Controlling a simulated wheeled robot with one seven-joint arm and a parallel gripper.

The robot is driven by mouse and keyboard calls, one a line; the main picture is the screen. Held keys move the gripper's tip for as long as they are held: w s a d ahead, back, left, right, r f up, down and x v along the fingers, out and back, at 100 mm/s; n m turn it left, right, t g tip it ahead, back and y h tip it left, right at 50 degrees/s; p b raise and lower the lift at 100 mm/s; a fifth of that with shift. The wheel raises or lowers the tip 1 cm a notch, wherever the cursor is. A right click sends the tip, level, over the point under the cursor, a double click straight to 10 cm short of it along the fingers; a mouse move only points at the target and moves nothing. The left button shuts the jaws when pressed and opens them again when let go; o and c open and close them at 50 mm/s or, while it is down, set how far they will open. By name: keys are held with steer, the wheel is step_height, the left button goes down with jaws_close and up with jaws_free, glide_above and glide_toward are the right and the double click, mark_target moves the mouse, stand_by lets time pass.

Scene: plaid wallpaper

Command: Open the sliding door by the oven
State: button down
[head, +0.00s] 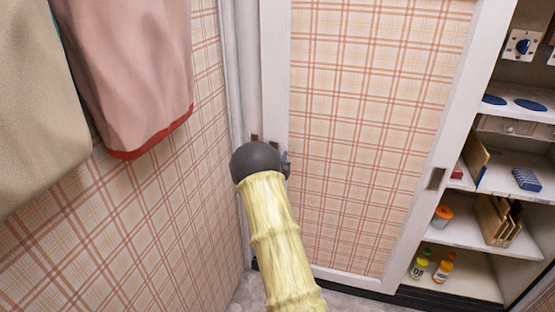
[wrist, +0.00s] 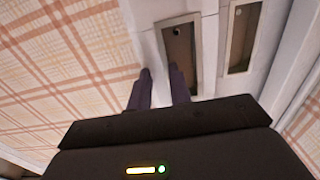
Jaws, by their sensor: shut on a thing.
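The sliding door (head: 375,130) has a pink plaid panel in a white frame. It covers the left part of a shelf unit and leaves the right part open. A recessed handle (wrist: 180,45) sits in its white frame in the wrist view. My gripper (wrist: 159,80) has its two dark fingers at this handle, one at the recess and one on the frame beside it, shut on the handle's edge. In the head view my gripper (head: 286,158) is at the door's left edge, mostly hidden behind my wrist. The oven is not in view.
A second recess (wrist: 240,38) lies beside the first. Another recessed handle (head: 437,178) is on the door's right frame. Open shelves (head: 470,235) hold bottles, boxes and blue discs. Hanging cloths (head: 135,70) and a plaid wall (head: 185,200) stand close on the left.

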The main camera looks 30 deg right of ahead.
steer(key=shift+r, duration=0.1)
steer(key=c, duration=1.3)
jaws_free()
steer(key=p+v, duration=0.1)
steer(key=v, duration=1.6)
steer(key=shift+a, duration=0.15)
